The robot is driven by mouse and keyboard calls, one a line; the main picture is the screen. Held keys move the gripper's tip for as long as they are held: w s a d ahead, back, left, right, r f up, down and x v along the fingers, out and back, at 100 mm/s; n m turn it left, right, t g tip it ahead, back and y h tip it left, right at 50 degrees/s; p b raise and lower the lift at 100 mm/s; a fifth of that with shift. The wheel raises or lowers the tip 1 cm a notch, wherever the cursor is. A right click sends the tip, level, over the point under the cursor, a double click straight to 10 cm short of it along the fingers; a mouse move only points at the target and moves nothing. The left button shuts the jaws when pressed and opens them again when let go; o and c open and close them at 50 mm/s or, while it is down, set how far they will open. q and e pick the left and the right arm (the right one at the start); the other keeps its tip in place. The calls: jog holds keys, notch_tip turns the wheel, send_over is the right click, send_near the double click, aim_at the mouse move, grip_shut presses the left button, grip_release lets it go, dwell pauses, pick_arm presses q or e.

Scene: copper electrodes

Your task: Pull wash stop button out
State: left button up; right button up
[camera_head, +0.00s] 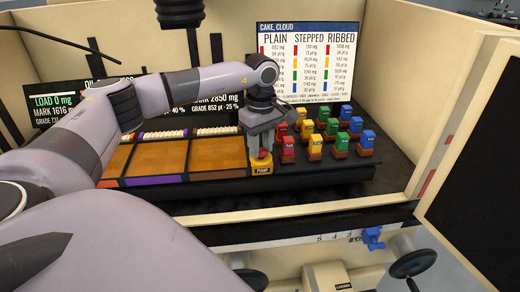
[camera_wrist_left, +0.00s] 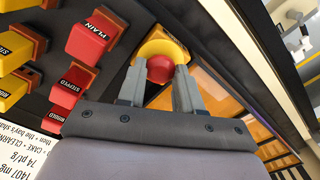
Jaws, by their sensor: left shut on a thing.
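The stop button has a red head (camera_head: 261,154) on a yellow base (camera_head: 262,170) at the front edge of the dark console, with a small label that seems to read PUMP. My left gripper (camera_head: 262,149) points down over it, shut on the red head. In the left wrist view the red head (camera_wrist_left: 160,69) sits between the two grey fingertips (camera_wrist_left: 160,82), with the yellow base (camera_wrist_left: 162,48) behind it. The fingers hide part of the button, so I cannot tell whether it is pressed in or out. My right gripper is not in view.
Red, yellow, green and blue block-shaped switches (camera_head: 312,149) stand in rows just right of the gripper. Orange-floored trays (camera_head: 160,158) lie to the left. A white chart (camera_head: 308,62) stands behind. A blue valve (camera_head: 372,238) is on the front below.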

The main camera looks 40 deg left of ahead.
pick_arm(q)
jog(key=shift+r+p, duration=0.55)
jog(key=shift+r, duration=0.1)
jog(key=o, duration=1)
notch_tip(320, 180, up, 6)
jog(key=p, duration=0.4)
jog(key=shift+p, duration=0.35)
jog(key=shift+r, duration=0.5)
notch_tip(320, 180, up, 6)
jog(key=shift+r+b, duration=0.1)
jog(key=shift+b, duration=0.4)
